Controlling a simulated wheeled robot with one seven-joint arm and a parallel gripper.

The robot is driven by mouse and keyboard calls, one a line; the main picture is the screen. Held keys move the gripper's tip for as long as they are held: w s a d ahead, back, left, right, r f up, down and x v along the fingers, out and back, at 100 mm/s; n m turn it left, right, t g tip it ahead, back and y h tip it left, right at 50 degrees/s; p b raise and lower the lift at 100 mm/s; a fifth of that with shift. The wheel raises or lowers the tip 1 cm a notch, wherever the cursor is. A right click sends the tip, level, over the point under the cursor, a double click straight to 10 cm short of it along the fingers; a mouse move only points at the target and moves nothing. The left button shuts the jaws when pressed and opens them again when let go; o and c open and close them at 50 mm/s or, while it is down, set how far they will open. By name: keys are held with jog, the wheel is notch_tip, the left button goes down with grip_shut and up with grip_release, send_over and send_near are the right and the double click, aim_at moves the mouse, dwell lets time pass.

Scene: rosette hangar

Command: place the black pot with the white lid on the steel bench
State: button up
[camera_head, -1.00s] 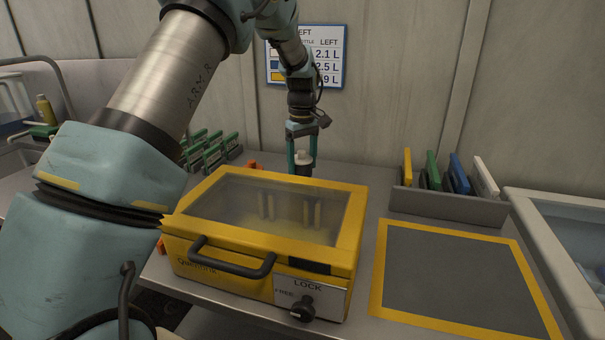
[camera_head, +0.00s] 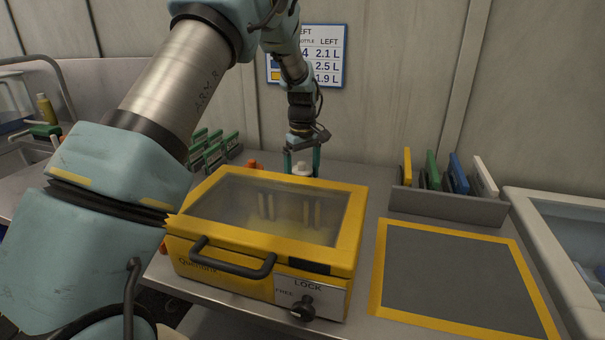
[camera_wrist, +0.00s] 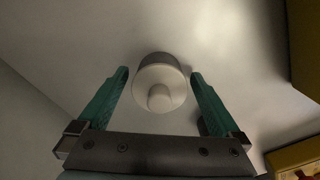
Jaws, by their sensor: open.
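The pot's white lid (camera_head: 302,169) shows behind the yellow case in the head view, and the case hides the body below. In the wrist view, the round white lid with its knob (camera_wrist: 160,97) lies between the fingers. My gripper (camera_head: 302,173) is open around the pot, with a gap on both sides of the lid in the wrist view (camera_wrist: 160,75). The steel bench (camera_head: 375,190) lies under the case and around the pot. The pot looks upright on it, though its base is hidden.
The yellow case (camera_head: 345,255) with a clear lid stands in front of the pot. A rack (camera_head: 448,206) with coloured plates and a yellow-bordered grey mat (camera_head: 455,275) are to the right. Green-edged holders (camera_head: 210,152) and an orange item (camera_head: 251,164) are to the left.

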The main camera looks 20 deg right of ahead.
notch_tip(320, 180, up, 12)
jog(key=shift+r+b, duration=0.15)
jog(key=shift+b, duration=0.8)
jog(key=shift+a, duration=0.1)
